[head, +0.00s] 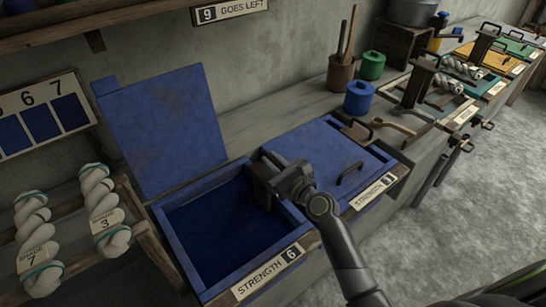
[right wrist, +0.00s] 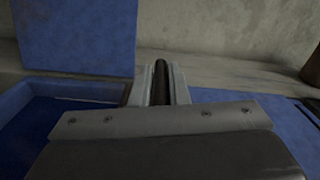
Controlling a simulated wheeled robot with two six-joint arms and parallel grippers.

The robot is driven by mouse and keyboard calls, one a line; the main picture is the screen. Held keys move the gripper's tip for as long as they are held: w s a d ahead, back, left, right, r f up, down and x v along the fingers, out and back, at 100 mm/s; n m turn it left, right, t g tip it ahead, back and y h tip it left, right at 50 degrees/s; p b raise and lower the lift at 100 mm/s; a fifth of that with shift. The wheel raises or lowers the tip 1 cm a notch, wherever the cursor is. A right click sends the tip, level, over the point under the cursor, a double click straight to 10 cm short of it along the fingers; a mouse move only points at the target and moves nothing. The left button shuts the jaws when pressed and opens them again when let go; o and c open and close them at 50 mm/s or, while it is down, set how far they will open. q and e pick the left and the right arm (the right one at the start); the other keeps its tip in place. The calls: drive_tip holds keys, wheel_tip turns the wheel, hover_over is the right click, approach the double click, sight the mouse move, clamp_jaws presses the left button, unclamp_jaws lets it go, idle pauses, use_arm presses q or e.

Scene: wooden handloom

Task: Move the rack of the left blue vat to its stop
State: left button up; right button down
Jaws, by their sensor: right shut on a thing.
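The left blue vat (head: 176,232) stands open at the middle, its blue lid (head: 165,125) raised against the wall. Its front label reads STRENGTH 6, and dark blue liquid fills it. A dark brown wooden piece, seemingly its rack (head: 262,190), stands at the vat's right side, by the divider between the two blue vats. My right gripper (head: 273,170) is over that piece, shut on a dark upright bar (right wrist: 161,84) that shows between the fingers in the right wrist view. The gripper hides much of the rack. My left gripper is out of view.
The right blue vat's lid (head: 318,148) is shut, with a black handle. Two twisted white skeins (head: 104,212) hang on a wooden stand at left. Blue (head: 358,98) and green (head: 372,66) pots and a tool cup (head: 340,76) stand behind. More vats line the right.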

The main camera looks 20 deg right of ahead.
wheel_tip(320, 180, down, 6)
drive_tip(key=b, duration=0.3)
drive_tip(key=shift+f+b, duration=0.1)
drive_tip(key=shift+b, duration=0.2)
drive_tip(key=shift+f+b, duration=0.35)
drive_tip(key=shift+f, duration=0.05)
drive_tip(key=shift+s+f, duration=0.1)
drive_tip(key=shift+f, duration=0.1)
drive_tip(key=c, duration=1.5)
unclamp_jaws()
drive_tip(key=shift+d, duration=0.1)
drive_tip(key=shift+o, duration=0.2)
drive_tip(key=shift+r, duration=0.2)
